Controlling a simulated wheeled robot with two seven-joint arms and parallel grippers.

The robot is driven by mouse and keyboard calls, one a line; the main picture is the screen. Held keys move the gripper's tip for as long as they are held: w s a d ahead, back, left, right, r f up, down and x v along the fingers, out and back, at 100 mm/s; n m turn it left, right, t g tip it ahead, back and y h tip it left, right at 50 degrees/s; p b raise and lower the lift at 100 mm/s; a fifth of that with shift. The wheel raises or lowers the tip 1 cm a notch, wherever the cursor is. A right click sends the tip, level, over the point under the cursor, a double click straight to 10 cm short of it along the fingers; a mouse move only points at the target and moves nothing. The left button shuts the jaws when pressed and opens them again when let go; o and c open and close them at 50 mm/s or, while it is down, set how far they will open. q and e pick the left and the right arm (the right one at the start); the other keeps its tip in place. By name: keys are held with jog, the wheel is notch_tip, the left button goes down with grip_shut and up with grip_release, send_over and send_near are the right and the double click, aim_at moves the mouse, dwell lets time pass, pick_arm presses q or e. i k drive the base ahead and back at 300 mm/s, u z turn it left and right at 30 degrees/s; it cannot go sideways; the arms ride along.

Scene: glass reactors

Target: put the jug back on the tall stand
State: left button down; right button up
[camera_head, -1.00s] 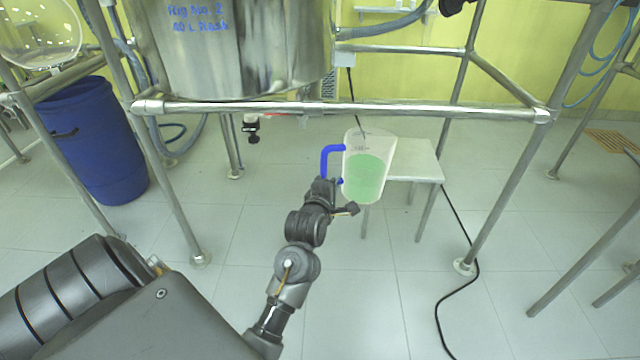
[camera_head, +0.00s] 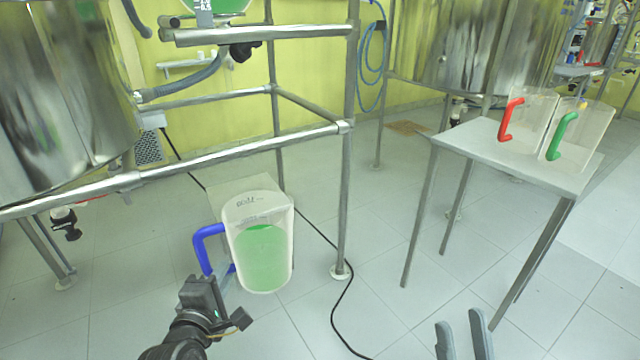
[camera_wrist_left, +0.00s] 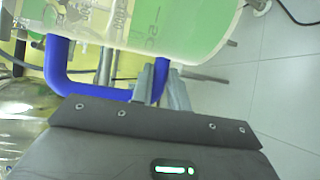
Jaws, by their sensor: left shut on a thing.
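The jug (camera_head: 262,240) is clear, with a blue handle (camera_head: 200,248) and green liquid inside. My left gripper (camera_head: 222,276) is shut on the handle and holds the jug roughly upright, left of centre in the head view. The left wrist view shows the fingers (camera_wrist_left: 160,84) at the blue handle, with the jug wall (camera_wrist_left: 175,30) above them. The tall stand (camera_head: 478,140), a grey table on long legs, stands at the right, apart from the jug. My right gripper (camera_head: 461,325) is at the bottom edge, its two fingers apart and nothing between them.
A red-handled jug (camera_head: 535,118) and a green-handled jug (camera_head: 592,135) stand on the tall stand's right part; its left part is bare. A low stand (camera_head: 240,190) is behind my jug. A metal frame post (camera_head: 346,190) and a black cable (camera_head: 335,310) lie between jug and tall stand.

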aim_at(489, 130)
jog(key=u, duration=0.3)
jog(key=i, duration=0.7)
jog(key=z, duration=2.15)
